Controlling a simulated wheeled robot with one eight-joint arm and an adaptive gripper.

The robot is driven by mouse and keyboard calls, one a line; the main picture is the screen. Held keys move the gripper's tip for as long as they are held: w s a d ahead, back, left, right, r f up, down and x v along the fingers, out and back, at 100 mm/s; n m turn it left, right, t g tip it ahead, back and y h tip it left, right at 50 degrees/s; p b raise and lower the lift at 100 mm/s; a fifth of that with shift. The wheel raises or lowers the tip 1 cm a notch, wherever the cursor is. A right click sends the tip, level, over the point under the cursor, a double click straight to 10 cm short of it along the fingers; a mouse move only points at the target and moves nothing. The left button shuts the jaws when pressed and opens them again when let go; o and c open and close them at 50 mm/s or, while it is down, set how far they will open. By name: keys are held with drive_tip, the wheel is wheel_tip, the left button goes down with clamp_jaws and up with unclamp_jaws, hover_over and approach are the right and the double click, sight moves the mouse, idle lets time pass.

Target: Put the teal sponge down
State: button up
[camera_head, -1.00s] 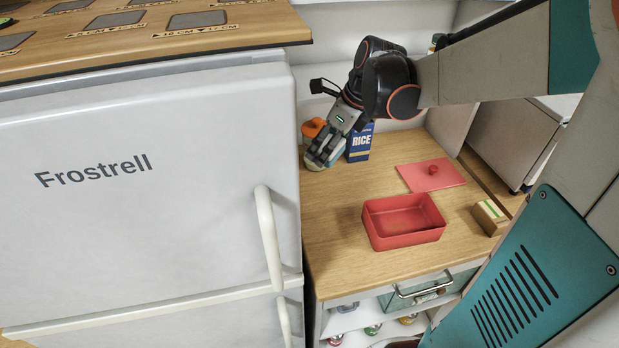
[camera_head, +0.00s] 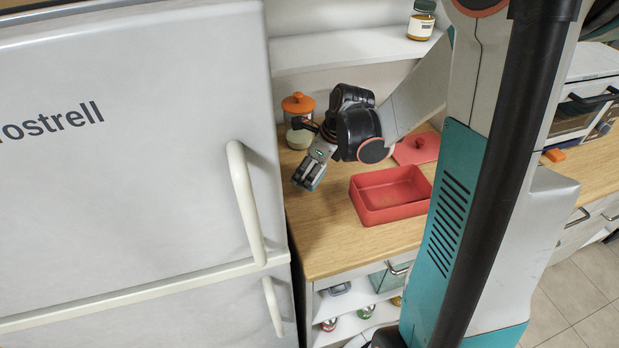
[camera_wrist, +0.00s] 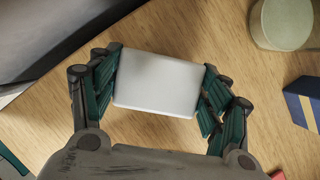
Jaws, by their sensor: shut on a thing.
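In the wrist view my gripper (camera_wrist: 158,88) is shut on a block with a pale grey-white face (camera_wrist: 157,82), which I take to be the sponge; no clear teal shows on that face. The dark green finger pads press its left and right sides. In the head view my gripper (camera_head: 309,181) points down over the left part of the wooden counter (camera_head: 330,240), left of the red box. The block is small there and mostly hidden by the fingers. I cannot tell whether it touches the counter.
An open red box (camera_head: 392,196) stands to the right, its red lid (camera_head: 418,148) behind it. An orange-lidded jar (camera_head: 298,120) stands behind my gripper. The wrist view shows a pale green round lid (camera_wrist: 285,22) and a blue box (camera_wrist: 305,100). The fridge (camera_head: 150,150) borders the left.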

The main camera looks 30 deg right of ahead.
drive_tip(key=shift+f, duration=1.2)
drive_tip(key=shift+f+b, duration=0.15)
drive_tip(key=shift+b, duration=0.25)
drive_tip(key=o, duration=1)
drive_tip(key=p+v, duration=0.4)
drive_tip(key=v, duration=0.8)
drive_tip(key=shift+p, duration=0.3)
